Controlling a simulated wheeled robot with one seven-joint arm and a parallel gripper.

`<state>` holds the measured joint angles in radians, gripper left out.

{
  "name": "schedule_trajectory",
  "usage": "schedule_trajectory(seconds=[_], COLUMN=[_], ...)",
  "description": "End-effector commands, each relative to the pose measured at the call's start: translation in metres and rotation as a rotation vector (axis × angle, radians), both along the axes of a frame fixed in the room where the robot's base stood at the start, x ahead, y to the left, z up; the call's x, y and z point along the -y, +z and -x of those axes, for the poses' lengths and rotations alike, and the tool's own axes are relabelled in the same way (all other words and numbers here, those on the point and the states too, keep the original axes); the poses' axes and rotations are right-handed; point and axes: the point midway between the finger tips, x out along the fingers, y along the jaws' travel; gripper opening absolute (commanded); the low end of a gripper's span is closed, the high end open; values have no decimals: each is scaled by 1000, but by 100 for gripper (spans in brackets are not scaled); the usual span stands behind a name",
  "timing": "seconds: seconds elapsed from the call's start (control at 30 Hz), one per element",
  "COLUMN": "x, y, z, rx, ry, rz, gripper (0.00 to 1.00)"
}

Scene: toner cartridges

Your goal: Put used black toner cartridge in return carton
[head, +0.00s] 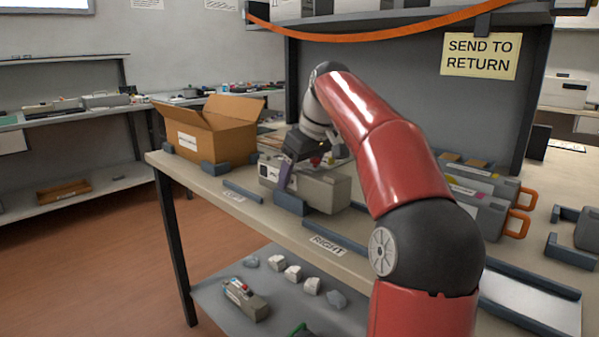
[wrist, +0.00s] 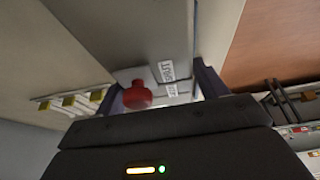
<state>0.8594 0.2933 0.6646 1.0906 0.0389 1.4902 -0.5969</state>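In the wrist view the grey body (wrist: 130,35) runs between my two fingers (wrist: 160,95), with a red knob (wrist: 137,95) and white printed labels. The fingers lie close along both sides; whether they press on it I cannot tell. The open brown return carton (head: 212,135) stands to the left, flaps up, with a white label. Its inside is hidden.
Grey cartridges with orange handles (head: 490,200) lie at the right, behind my arm. A shelf with an orange strip (head: 380,33) hangs above. A blue-grey block (head: 243,192) lies at the bench's front edge. Small items (head: 245,300) are on the lower shelf.

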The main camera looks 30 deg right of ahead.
Motion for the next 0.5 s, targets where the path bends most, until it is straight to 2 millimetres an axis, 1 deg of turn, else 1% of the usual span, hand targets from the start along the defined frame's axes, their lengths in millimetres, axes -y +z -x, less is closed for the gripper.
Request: schedule_trajectory(seconds=[0.03,0.07,0.3,0.47,0.5], x=[0,0,0,0,1], y=[0,0,0,-8,6], z=[0,0,0,0,2], rx=[0,0,0,2,5], ry=[0,0,0,0,0], rz=[0,0,0,-1,2], gripper=[79,81,81,81,81])
